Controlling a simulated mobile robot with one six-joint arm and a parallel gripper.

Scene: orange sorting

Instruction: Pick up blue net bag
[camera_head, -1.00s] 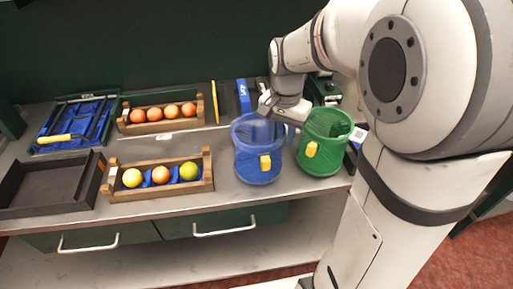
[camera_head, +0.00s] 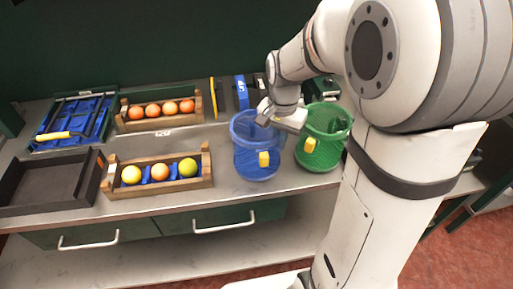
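The blue net bag (camera_head: 256,160) stands upright on the grey bench, open at the top, with a yellow tag on its front. My gripper (camera_head: 264,121) is over the right part of the bag's open rim, pointing down and left. Its fingers are small and partly hidden against the bag, so I cannot tell whether they are open or shut, or whether they touch the rim.
A green net bag (camera_head: 322,148) stands just right of the blue one. A wooden crate with fruit (camera_head: 158,190) is left of it; another crate with oranges (camera_head: 160,121) is behind. A black tray (camera_head: 45,197) and a blue tool tray (camera_head: 75,121) lie far left.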

